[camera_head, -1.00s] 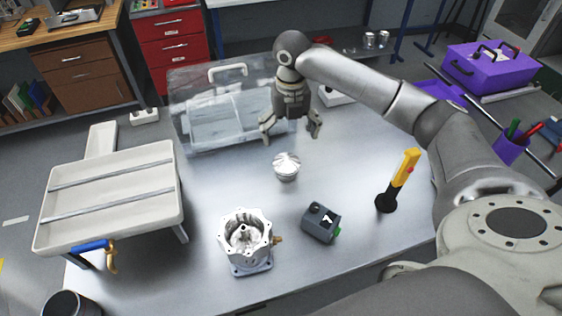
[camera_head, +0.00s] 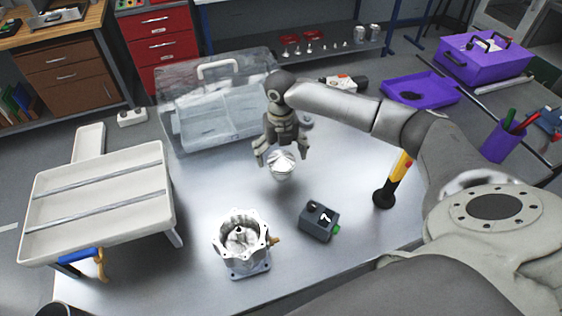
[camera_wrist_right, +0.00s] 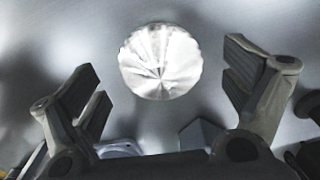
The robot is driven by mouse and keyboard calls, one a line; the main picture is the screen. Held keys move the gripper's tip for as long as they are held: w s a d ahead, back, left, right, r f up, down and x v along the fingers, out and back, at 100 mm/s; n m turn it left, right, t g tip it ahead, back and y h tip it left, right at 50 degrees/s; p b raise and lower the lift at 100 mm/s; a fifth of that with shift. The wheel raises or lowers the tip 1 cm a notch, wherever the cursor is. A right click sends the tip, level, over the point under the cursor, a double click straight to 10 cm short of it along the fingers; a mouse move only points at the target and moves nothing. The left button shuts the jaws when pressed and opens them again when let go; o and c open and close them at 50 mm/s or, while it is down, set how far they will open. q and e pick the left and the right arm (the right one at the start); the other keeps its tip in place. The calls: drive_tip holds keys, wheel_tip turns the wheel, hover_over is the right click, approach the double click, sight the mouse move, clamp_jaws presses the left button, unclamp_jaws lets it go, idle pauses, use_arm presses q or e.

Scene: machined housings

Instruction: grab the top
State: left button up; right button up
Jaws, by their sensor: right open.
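The top, a shiny round silver metal part (camera_head: 282,166), stands on the metal table. My right gripper (camera_head: 281,160) is open above and just behind it, its fingers spread to either side in the head view. In the right wrist view the top (camera_wrist_right: 160,62) lies between and beyond the two open fingers (camera_wrist_right: 165,85), and no contact shows. The open machined housing (camera_head: 240,243) on a blue-grey base stands nearer the front of the table. My left gripper is not in view.
A grey box marked 7 (camera_head: 319,221) sits right of the housing. A yellow-handled tool (camera_head: 399,167) stands upright at the right. A clear case (camera_head: 222,66) is behind the gripper, and a white tray stand (camera_head: 99,245) is at the left.

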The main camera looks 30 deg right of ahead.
drive_tip(key=shift+f, duration=1.4)
drive_tip(key=c, duration=0.4)
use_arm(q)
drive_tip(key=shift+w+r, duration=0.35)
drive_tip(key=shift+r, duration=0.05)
use_arm(e)
drive_tip(key=c, duration=0.9)
drive_tip(key=shift+o, duration=0.2)
drive_tip(key=shift+r, duration=0.1)
